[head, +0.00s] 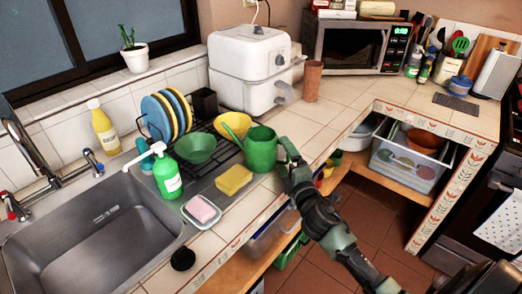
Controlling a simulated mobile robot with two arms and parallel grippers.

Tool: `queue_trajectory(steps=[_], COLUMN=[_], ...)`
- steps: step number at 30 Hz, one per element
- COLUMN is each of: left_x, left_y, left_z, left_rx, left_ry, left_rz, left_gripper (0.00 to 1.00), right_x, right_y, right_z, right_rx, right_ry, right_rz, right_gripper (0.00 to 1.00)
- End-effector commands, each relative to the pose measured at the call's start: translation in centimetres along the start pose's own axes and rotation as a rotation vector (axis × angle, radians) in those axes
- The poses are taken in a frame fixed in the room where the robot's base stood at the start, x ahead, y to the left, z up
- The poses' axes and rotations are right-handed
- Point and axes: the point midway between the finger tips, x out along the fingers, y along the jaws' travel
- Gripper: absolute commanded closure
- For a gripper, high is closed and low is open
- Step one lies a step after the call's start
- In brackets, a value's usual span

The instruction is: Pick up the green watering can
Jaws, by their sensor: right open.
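The green watering can (261,149) stands upright on the tiled counter, to the right of the dish rack, with its spout toward the left. My right gripper (286,158) is at the can's right side, close to its handle. Its jaws are open. I cannot tell whether the fingers touch the can, and the handle is partly hidden by the gripper. My left gripper does not show.
A yellow sponge (233,180), a pink soap in a dish (203,211) and a green soap bottle (167,176) are near the can. Free counter (330,108) lies behind.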

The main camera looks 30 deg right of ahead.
Motion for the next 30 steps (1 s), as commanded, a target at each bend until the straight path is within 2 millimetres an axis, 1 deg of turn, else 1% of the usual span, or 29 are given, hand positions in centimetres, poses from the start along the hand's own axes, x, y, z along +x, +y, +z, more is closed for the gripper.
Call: queue_trajectory(steps=[3,4,5,6,8,9,11,12,13,14,25,30], left_x=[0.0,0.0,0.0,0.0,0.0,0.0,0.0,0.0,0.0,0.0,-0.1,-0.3], left_y=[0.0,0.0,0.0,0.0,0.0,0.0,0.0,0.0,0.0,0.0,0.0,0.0], left_z=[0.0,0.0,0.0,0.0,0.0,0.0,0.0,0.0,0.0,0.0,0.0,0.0], left_rx=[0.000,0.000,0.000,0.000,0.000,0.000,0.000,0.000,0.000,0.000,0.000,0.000], left_ry=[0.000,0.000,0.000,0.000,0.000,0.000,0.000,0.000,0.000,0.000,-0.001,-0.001], left_rz=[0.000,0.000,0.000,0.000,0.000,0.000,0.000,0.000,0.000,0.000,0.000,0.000], left_gripper=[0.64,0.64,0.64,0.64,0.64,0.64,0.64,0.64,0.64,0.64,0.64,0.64], right_x=[0.0,0.0,0.0,-0.1,-0.1,-0.1,-0.1,-0.1,-0.1,0.0,0.0,0.0], right_y=[-0.1,-0.1,-0.1,-0.1,-0.1,-0.1,-0.1,-0.1,-0.1,0.2,0.4,1.3], right_z=[0.0,0.0,0.0,0.0,0.0,0.0,0.0,0.0,0.0,0.0,0.0,0.0], right_rx=[0.000,0.000,0.000,0.000,0.000,0.000,0.000,0.000,0.000,0.001,0.002,0.000], right_ry=[0.000,0.000,0.000,0.000,0.000,0.000,0.000,0.000,0.000,0.001,0.000,0.001], right_rz=[-0.001,-0.001,-0.001,-0.001,-0.001,-0.001,-0.001,-0.001,-0.001,0.004,0.003,0.006], right_gripper=[0.09,0.12,0.20,0.31,0.48,0.59,0.76,0.87,0.93,0.93,0.93,0.93])
